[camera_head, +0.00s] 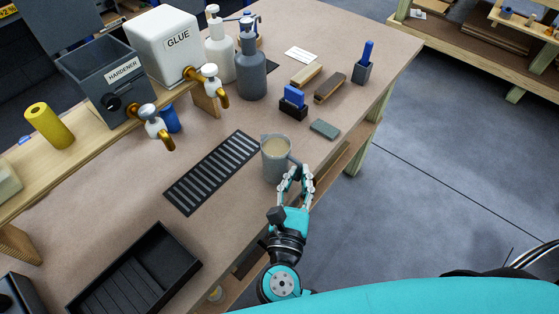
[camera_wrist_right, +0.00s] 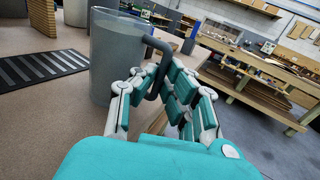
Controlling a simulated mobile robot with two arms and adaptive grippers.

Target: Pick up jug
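The grey jug (camera_head: 274,166) stands upright near the front edge of the brown table, with a pale beige inside showing at its open top. In the right wrist view the jug (camera_wrist_right: 115,62) is at upper left, its dark handle reaching toward me. My right gripper (camera_head: 296,172) is at the handle side of the jug. In the wrist view its fingers (camera_wrist_right: 158,76) come together from both sides on the handle, tips close to it. I see no clear gap between jug and table. My left gripper is not in view.
A dark slotted grate (camera_head: 212,172) lies left of the jug. A grey-green block (camera_head: 324,129) and a blue-topped holder (camera_head: 293,103) stand behind it. Glue (camera_head: 170,48) and hardener (camera_head: 98,85) containers with taps are at the back left. A black tray (camera_head: 135,278) is at front left.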

